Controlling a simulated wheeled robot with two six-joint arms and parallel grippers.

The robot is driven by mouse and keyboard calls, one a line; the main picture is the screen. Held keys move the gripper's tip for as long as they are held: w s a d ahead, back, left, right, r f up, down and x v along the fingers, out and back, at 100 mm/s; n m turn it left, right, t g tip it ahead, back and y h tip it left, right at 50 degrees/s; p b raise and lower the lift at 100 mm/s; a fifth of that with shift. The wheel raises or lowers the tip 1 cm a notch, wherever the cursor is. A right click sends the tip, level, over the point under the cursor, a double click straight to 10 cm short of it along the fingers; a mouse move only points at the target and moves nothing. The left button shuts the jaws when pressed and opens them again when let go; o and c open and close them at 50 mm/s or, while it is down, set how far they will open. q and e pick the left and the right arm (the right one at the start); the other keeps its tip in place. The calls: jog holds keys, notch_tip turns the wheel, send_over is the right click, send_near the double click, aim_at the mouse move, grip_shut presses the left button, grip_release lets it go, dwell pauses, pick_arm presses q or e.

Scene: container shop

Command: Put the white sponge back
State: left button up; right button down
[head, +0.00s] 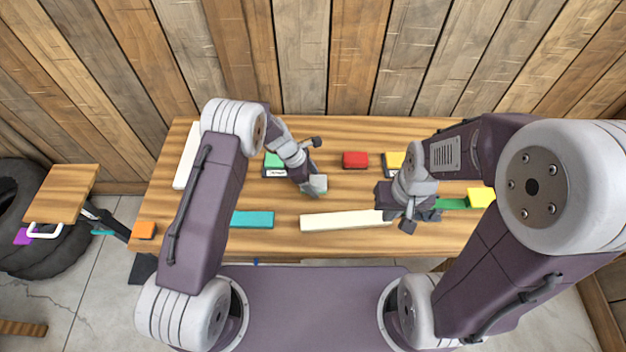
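A small pale grey-white block (319,182), which looks like the white sponge, lies on the wooden table just right of the middle. My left gripper (314,167) is over the table with its fingers spread wide. The block shows beside its lower finger; I cannot tell whether they touch. My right gripper (408,215) hangs low over the table near the right end of a long white bar (340,221). Its fingers are partly hidden by its own body, so its opening is unclear.
A green block (272,159) and a yellow block (394,159) sit in dark labelled holders at the back, with a red block (355,159) between them. A teal block (253,219), an orange block (144,230) and another white bar (187,156) lie left. A small side table (62,190) stands left.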

pick_arm(q)
jog(key=shift+a+r, duration=0.1)
jog(key=shift+r, duration=0.3)
jog(key=v, duration=1.1)
jog(key=shift+r, duration=0.25)
jog(key=s+a+r+m+y, duration=0.2)
jog(key=s+a+m, duration=0.4)
jog(key=s+m, duration=0.3)
jog(key=s+a+r+m+t+y, duration=0.1)
jog(key=s+a+r+m+y, duration=0.1)
jog(key=s+a+m, duration=0.5)
jog(key=s+r+m, duration=0.1)
jog(key=s, duration=0.2)
jog(key=shift+s+r+m, duration=0.4)
jog(key=shift+s+a, duration=0.1)
